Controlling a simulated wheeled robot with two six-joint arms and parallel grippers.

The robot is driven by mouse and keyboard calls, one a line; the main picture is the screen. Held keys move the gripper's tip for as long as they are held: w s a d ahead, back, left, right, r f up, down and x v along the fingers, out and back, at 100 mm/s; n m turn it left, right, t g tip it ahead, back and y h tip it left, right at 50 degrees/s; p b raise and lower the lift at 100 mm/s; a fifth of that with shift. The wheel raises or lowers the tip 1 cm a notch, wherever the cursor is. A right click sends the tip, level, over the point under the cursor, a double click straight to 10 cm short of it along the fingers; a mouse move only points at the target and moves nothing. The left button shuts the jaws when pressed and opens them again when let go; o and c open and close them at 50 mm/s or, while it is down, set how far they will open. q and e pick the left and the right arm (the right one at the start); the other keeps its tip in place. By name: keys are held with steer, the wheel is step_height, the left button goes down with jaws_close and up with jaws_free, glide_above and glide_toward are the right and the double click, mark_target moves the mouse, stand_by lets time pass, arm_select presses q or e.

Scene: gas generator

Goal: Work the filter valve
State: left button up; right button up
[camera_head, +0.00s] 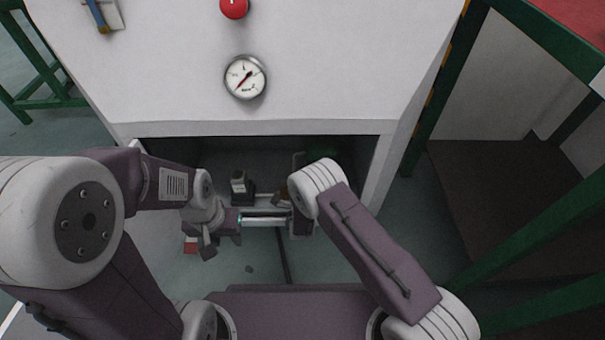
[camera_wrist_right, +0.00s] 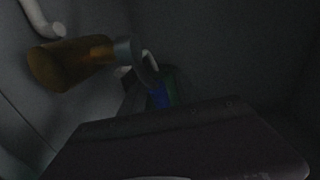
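The filter valve is hard to make out. In the dark right wrist view, an amber cylinder (camera_wrist_right: 72,62) with a grey cap (camera_wrist_right: 126,50) lies near a curved pale piece. A small blue part (camera_wrist_right: 159,96) shows just below that piece; I cannot tell if it is the valve's handle. The plum body of my right gripper fills the bottom of that view, and its fingertips are not clear. In the head view, my left gripper (camera_head: 215,238) is low before the open bay, pointing down. My right gripper is mostly hidden behind its own wrist, inside the bay.
The white cabinet carries a round gauge (camera_head: 245,77), a red knob (camera_head: 234,8) and a blue-handled lever (camera_head: 97,16). Its open bay (camera_head: 345,155) holds dark fittings (camera_head: 241,187). Green frames stand at both sides.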

jaws_close()
stand_by(1.4)
